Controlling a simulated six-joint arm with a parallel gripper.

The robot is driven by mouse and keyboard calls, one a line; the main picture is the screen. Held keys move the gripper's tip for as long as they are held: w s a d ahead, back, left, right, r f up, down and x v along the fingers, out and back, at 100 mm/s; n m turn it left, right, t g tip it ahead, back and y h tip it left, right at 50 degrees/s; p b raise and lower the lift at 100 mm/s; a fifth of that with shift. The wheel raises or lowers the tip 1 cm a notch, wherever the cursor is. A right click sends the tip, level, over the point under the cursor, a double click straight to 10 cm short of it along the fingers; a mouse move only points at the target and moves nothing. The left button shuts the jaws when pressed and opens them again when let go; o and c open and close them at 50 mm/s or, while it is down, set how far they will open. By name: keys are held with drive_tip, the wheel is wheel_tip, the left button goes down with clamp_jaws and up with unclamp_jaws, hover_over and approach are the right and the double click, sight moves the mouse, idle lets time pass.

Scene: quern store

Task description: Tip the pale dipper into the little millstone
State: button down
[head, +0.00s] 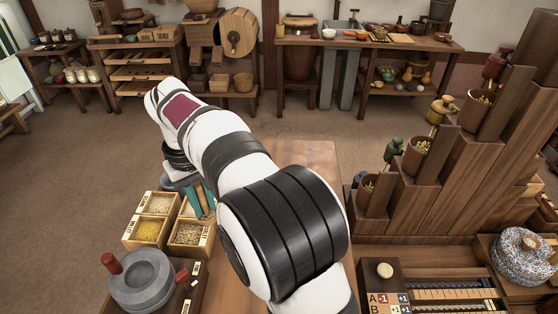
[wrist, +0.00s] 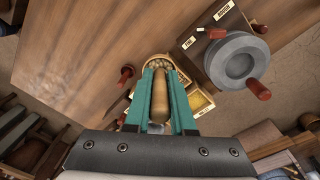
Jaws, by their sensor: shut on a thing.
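My gripper (wrist: 158,76) is shut on the pale dipper (wrist: 159,100), its tan handle between the teal fingers in the wrist view. A round rim with pale grains shows just past the fingertips; it looks like the dipper's bowl, partly hidden by the fingers. In the head view my gripper (head: 202,203) is low over the grain boxes, and the dipper cannot be made out there. The little millstone (head: 141,281) is grey and round with a hollow top and red pegs beside it. It also shows in the wrist view (wrist: 221,70), to the right of my gripper and apart from it.
A compartmented grain box (head: 147,243) stands behind the millstone, with yellow and pale grain. A stepped wooden stand (head: 455,170) with several cups rises at the right. A speckled round thing (head: 522,258) and a counting frame (head: 445,297) are front right. Bare tabletop (wrist: 80,45) lies left of my gripper.

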sight(142, 286)
drive_tip(key=s+a+f+n, duration=0.1)
drive_tip(key=s+a+f, duration=0.1)
drive_tip(key=a, duration=0.3)
drive_tip(key=s+a+f+n+t, duration=0.1)
drive_tip(key=s+a+f, duration=0.1)
drive_tip(key=s+a, duration=0.1)
drive_tip(key=s+a+f+n+t, duration=0.1)
drive_tip(key=s+a+f+n, duration=0.1)
drive_tip(key=a, duration=0.4)
drive_tip(key=shift+s+a+y, duration=0.3)
drive_tip(key=shift+s, duration=0.5)
drive_tip(key=f+t, duration=0.1)
drive_tip(key=t, duration=0.1)
drive_tip(key=s+f+t, duration=0.1)
drive_tip(key=shift+s+t+y, duration=0.1)
drive_tip(key=shift+t+y, duration=0.2)
drive_tip(key=shift+t, duration=0.1)
drive_tip(key=t, duration=0.1)
drive_tip(key=s+f+t, duration=0.1)
drive_tip(key=t, duration=0.1)
drive_tip(key=shift+d+y, duration=0.2)
drive_tip(key=shift+y, duration=0.1)
drive_tip(key=shift+s+t, duration=0.15)
drive_tip(key=shift+t, duration=0.65)
